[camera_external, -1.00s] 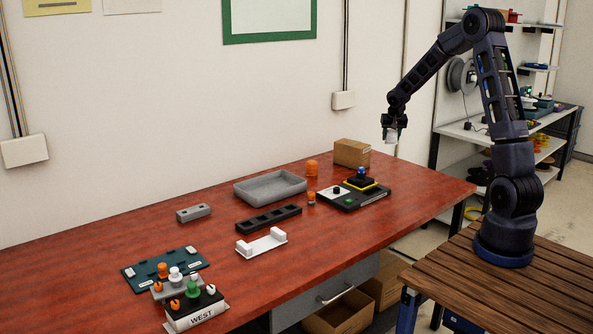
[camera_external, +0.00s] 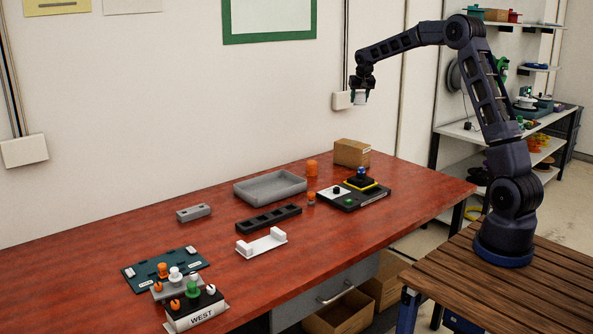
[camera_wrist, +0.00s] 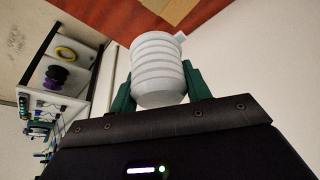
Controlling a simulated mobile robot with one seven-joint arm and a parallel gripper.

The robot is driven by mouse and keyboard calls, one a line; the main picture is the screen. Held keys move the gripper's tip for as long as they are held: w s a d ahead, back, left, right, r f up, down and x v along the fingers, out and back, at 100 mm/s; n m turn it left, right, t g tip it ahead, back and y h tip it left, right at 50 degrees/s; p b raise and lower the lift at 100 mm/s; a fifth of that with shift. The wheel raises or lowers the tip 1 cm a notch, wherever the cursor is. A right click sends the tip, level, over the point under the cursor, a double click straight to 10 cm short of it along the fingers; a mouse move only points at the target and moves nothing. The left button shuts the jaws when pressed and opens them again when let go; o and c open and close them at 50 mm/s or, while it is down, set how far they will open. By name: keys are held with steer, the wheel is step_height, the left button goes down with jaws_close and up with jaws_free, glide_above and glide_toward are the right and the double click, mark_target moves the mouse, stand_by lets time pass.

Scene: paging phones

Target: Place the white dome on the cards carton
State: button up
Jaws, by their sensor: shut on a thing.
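My gripper (camera_external: 361,95) is shut on the white dome (camera_wrist: 158,72), which shows ribbed sides and a small tab in the wrist view. The green fingers hold it from both sides. In the external view the dome (camera_external: 361,100) hangs below the gripper, high above the table and clear of everything. The cards carton (camera_external: 351,153) is a brown cardboard box at the back right of the table. In the external picture the gripper and dome appear above it. A brown patch at the top of the wrist view may be the carton.
A black panel (camera_external: 337,204) with a blue knob stands in front of the carton. An orange cylinder (camera_external: 311,169) and grey tray (camera_external: 243,193) are to its left. A white cradle (camera_external: 262,246) and switch blocks lie further left. The table's right end is clear.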

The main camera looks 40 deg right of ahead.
steer(key=w+a+r, duration=0.1)
steer(key=w, duration=0.1)
glide_toward(351, 141)
steer(key=x, duration=0.5)
steer(key=shift+a+f, duration=0.1)
steer(key=shift+f, duration=0.3)
steer(key=shift+f, duration=0.1)
steer(key=o, duration=1)
